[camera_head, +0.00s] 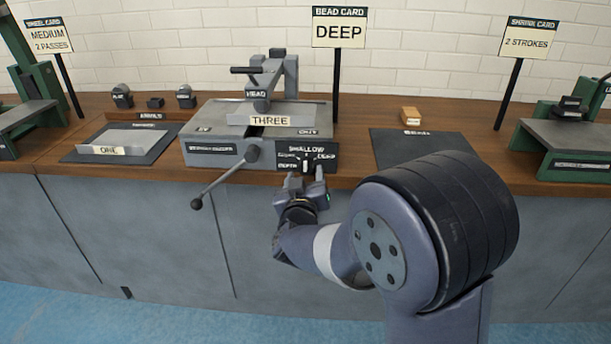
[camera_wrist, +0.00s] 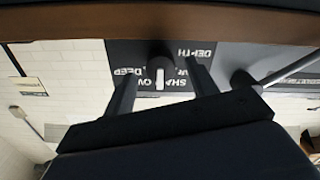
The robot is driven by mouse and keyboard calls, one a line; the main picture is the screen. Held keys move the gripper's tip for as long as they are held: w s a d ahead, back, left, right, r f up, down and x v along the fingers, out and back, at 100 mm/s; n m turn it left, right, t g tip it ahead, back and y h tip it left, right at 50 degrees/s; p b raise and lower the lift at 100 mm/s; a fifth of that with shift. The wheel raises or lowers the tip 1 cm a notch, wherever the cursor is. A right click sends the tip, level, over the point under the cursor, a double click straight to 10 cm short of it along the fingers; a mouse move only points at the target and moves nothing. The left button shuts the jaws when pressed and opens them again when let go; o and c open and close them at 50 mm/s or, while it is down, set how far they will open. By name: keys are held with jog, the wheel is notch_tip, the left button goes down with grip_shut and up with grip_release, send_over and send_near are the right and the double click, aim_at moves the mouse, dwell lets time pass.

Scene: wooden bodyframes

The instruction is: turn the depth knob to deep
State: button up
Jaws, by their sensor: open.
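The depth knob (camera_head: 306,165) is a dark knob with a white pointer, on a black panel (camera_head: 330,150) at the bench front. The panel reads SHALLOW at the top, DEEP at the right and DEPTH at lower left. The pointer looks upright, toward SHALLOW. The wrist view is upside down and shows the knob (camera_wrist: 160,76) between my fingers. My gripper (camera_head: 306,182) is open in front of the panel, its fingers (camera_wrist: 163,90) on either side of the knob. I cannot tell whether they touch it. A card (camera_head: 339,30) behind reads BEAD CARD, DEEP.
A lever with a ball end (camera_head: 197,203) juts forward left of my gripper. The grey machine (camera_head: 210,130) carries a plate labelled THREE (camera_head: 270,121). A dark mat (camera_head: 415,150) and a small wooden block (camera_head: 411,115) lie to the right. Green machines stand at both ends.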

jog(key=shift+w, duration=0.95)
jog(key=c, duration=1)
